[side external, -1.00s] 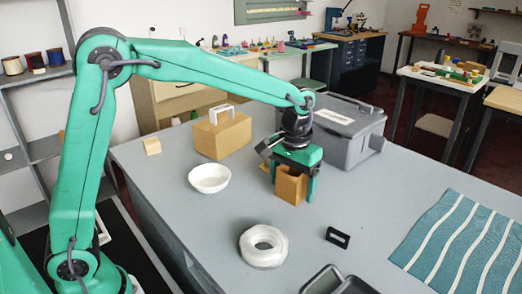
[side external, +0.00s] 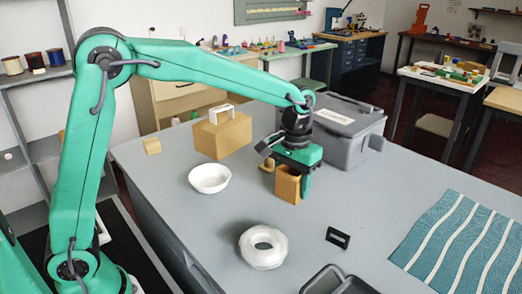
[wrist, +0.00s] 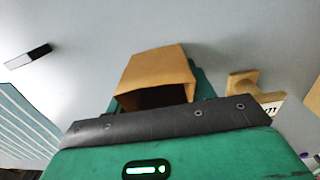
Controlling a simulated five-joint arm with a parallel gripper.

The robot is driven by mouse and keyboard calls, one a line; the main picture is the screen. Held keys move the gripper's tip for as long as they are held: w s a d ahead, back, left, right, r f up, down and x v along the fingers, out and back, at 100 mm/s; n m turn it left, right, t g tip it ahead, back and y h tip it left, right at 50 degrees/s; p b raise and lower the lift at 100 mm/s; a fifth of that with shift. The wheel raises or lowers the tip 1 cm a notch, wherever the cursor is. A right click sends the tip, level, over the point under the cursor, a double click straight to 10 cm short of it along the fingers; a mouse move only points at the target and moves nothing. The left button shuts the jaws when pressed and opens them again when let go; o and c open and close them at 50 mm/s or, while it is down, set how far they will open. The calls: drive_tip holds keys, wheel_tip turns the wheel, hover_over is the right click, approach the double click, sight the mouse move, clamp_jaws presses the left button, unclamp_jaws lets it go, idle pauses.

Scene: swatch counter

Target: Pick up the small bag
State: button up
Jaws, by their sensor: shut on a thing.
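The small bag (side external: 287,186) is a tan, open-topped paper bag standing upright on the grey counter, right of the white bowl. My gripper (side external: 293,178) points down over it, with its jaws shut on the bag. One green finger shows along the bag's right side; the other is hidden. In the wrist view the bag (wrist: 158,66) sits between the jaws, its dark opening towards the camera. I see no clear gap under the bag.
A small wooden piece (side external: 267,165) lies just behind the bag. A white bowl (side external: 209,178), tan box with white handle (side external: 222,135) and grey case (side external: 345,135) stand around. A white ring (side external: 263,247), black piece (side external: 338,237) and striped cloth (side external: 460,245) lie nearer.

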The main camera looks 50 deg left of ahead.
drive_tip(key=shift+r, duration=0.5)
wheel_tip(320, 180, up, 3)
drive_tip(key=shift+r, duration=0.2)
drive_tip(key=s+d+r, duration=0.6)
drive_tip(key=s+d, duration=0.2)
drive_tip(key=shift+d+r, duration=0.2)
drive_tip(key=shift+r, duration=0.05)
drive_tip(key=shift+s, duration=0.1)
